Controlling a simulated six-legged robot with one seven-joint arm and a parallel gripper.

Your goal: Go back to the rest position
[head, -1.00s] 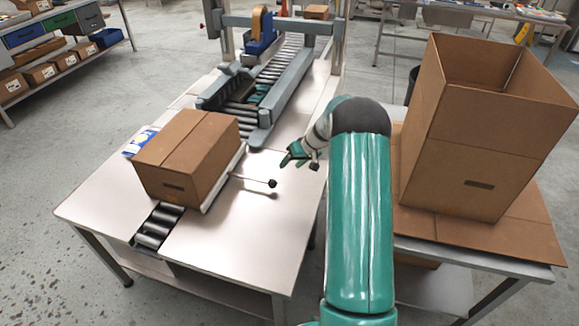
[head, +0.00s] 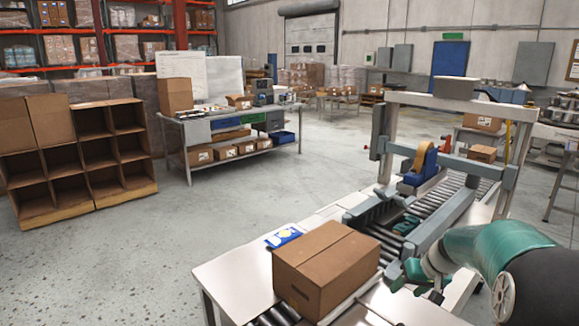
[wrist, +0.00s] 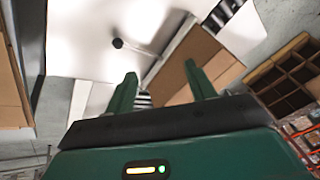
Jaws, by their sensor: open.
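My gripper (head: 412,272) is at the right of the head view, above the pale work table (head: 225,280). In the wrist view my gripper (wrist: 160,72) shows two green fingers spread apart with nothing between them. A closed brown carton (head: 318,265) sits on the table to the left of my gripper, apart from it. The carton also shows in the wrist view (wrist: 192,52), beyond the fingers. A thin rod with a black knob (wrist: 118,43) shows over the table in the wrist view.
A roller conveyor with a grey frame (head: 455,98) and a blue tape unit (head: 420,168) stands behind the carton. A cardboard pigeonhole rack (head: 75,160) and a workbench (head: 235,120) stand at left. Open concrete floor (head: 150,240) lies between them and the table.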

